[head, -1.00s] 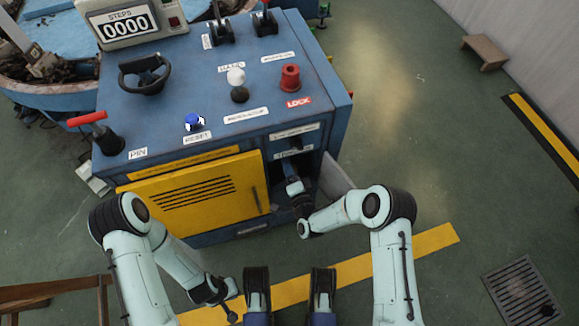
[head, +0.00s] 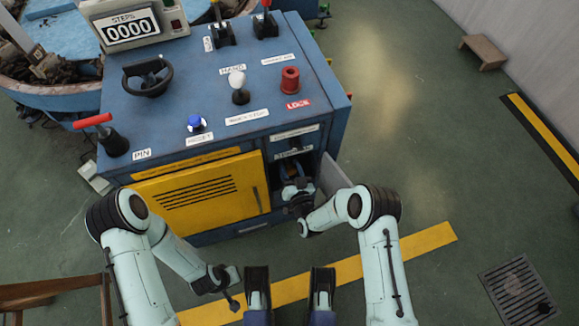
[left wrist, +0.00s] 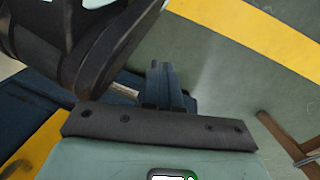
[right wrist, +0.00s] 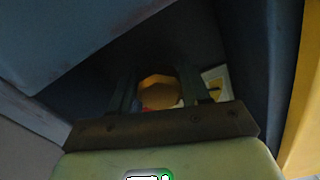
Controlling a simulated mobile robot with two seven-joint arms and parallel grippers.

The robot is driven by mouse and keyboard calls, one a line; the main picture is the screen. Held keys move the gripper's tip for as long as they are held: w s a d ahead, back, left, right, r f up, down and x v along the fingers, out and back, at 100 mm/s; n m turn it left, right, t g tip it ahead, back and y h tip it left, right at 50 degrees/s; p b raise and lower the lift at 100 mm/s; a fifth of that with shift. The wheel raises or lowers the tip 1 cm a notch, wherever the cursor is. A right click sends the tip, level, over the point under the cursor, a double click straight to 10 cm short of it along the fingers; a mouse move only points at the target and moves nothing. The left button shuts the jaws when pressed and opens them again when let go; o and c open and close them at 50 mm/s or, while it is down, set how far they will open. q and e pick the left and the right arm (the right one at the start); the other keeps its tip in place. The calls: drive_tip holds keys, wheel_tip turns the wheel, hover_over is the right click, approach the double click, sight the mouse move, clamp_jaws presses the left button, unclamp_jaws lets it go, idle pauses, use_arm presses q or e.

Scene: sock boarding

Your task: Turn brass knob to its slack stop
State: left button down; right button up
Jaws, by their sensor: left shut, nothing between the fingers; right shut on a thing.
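The brass knob (right wrist: 158,89) shows in the right wrist view as a dull orange-gold round shape inside a dark recess. My right gripper (right wrist: 157,97) has a finger on each side of it and is shut on it. In the head view my right gripper (head: 293,176) reaches into the open bay at the right of the console front, and the knob is hidden there. The knob's angle cannot be told. My left gripper (head: 234,303) is shut and empty, low over the floor before the console. Its closed fingers show in the left wrist view (left wrist: 165,84).
The blue console (head: 190,95) carries a wheel, levers, a blue button and a red LOCK knob (head: 290,80). A yellow vented door (head: 200,190) is left of the bay; a pale panel (head: 333,180) stands at its right. The right-hand floor is mostly clear.

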use_arm(q)
drive_tip(key=shift+w+d+r+t+p, duration=0.1)
drive_tip(key=shift+w+r+t+p, duration=0.2)
drive_tip(key=shift+w+r, duration=0.35)
use_arm(e)
drive_tip(key=shift+n, duration=2.3)
use_arm(q)
drive_tip(key=shift+w, duration=0.1)
use_arm(e)
drive_tip(key=o, duration=1.1)
drive_tip(key=shift+c, duration=0.2)
drive_tip(key=p+v, duration=0.2)
drive_tip(key=v, duration=0.5)
drive_tip(key=shift+r, duration=0.1)
use_arm(q)
drive_tip(key=shift+t, duration=0.4)
drive_tip(key=r, duration=0.1)
drive_tip(key=w+d+r+p, duration=0.1)
drive_tip(key=r, duration=0.3)
drive_tip(key=shift+w+d, duration=0.25)
drive_tip(key=shift+d, duration=0.15)
use_arm(e)
approach(292, 173)
drive_tip(key=shift+s+d, duration=0.15)
drive_tip(key=shift+s, duration=0.5)
